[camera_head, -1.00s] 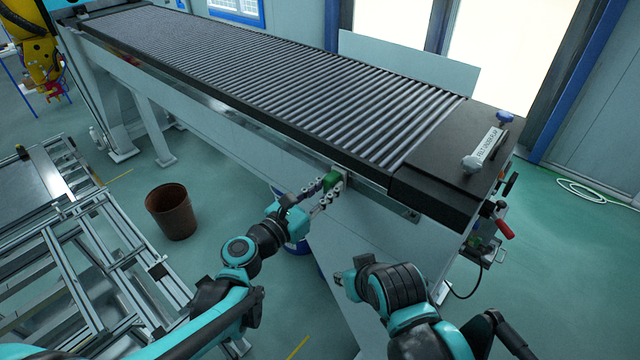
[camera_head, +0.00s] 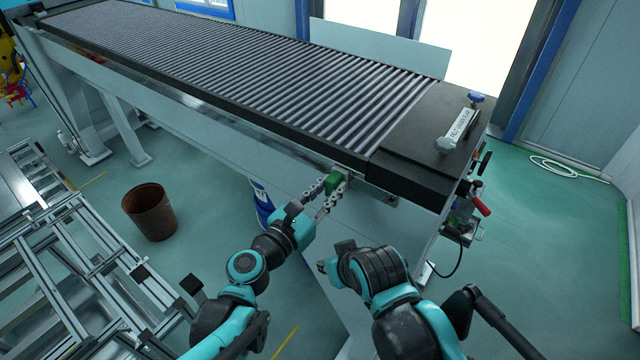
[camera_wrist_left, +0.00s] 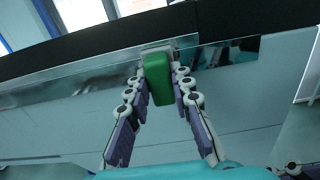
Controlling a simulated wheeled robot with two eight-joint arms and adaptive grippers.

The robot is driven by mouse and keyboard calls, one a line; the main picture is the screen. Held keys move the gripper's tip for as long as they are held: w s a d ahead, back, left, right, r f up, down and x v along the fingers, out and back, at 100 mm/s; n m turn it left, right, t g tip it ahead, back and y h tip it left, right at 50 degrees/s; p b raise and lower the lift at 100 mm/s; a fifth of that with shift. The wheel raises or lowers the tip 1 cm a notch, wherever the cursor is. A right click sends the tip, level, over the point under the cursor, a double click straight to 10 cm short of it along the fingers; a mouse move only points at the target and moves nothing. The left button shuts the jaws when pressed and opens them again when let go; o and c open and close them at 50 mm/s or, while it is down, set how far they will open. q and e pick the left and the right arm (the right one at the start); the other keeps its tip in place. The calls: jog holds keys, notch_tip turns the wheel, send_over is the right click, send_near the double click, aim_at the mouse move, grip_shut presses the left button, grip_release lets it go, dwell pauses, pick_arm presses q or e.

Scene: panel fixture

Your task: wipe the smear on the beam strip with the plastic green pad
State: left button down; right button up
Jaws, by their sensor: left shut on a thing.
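My left gripper (camera_head: 334,182) is shut on the green pad (camera_head: 331,184) at the beam's side. In the left wrist view the pad (camera_wrist_left: 158,78) stands upright between the fingers, its top end at the beam strip (camera_wrist_left: 62,91). Whether it presses on the strip cannot be told. The strip is a shiny metal band under the conveyor's black edge; its right end (camera_head: 389,199) shows in the head view. A dark blurred patch (camera_wrist_left: 98,84) lies on it left of the pad; smear or reflection is unclear. My right gripper (camera_head: 330,266) is low, apart from the beam, its fingers not clear.
The roller conveyor (camera_head: 250,75) runs to the far left, with a black end plate (camera_head: 425,125) at right. A brown bin (camera_head: 150,212) and an aluminium frame (camera_head: 75,270) stand at left. A blue drum (camera_head: 262,203) is behind my left gripper. Floor at right is mostly clear.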

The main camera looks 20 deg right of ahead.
pick_arm(q)
jog(key=shift+s+d, duration=0.3)
jog(key=shift+w+a+b, duration=0.2)
jog(key=shift+w+a, duration=0.4)
jog(key=shift+w, duration=0.3)
jog(key=shift+w+a+b, duration=0.15)
jog(key=shift+w+a, duration=0.5)
jog(key=shift+w, duration=0.25)
jog(key=shift+w+a+b, duration=0.2)
jog(key=shift+w+a, duration=0.4)
jog(key=shift+w, duration=0.3)
jog(key=shift+w+a+b, duration=0.15)
jog(key=shift+w+a, duration=0.3)
jog(key=shift+w, duration=0.3)
jog(key=shift+w+a+b, duration=0.1)
jog(key=shift+w+a, duration=0.4)
jog(key=shift+w, duration=0.2)
jog(key=shift+w+a+b, duration=0.15)
jog(key=shift+w+a, duration=0.3)
jog(key=shift+w, duration=0.3)
jog(key=shift+w+a, duration=0.5)
jog(key=shift+w, duration=0.2)
jog(key=shift+w+a, duration=0.45)
jog(key=shift+w, duration=0.2)
jog(key=shift+s+a, duration=0.25)
jog(key=shift+a, duration=0.15)
jog(key=shift+v, duration=2.5)
jog(key=shift+s, duration=0.1)
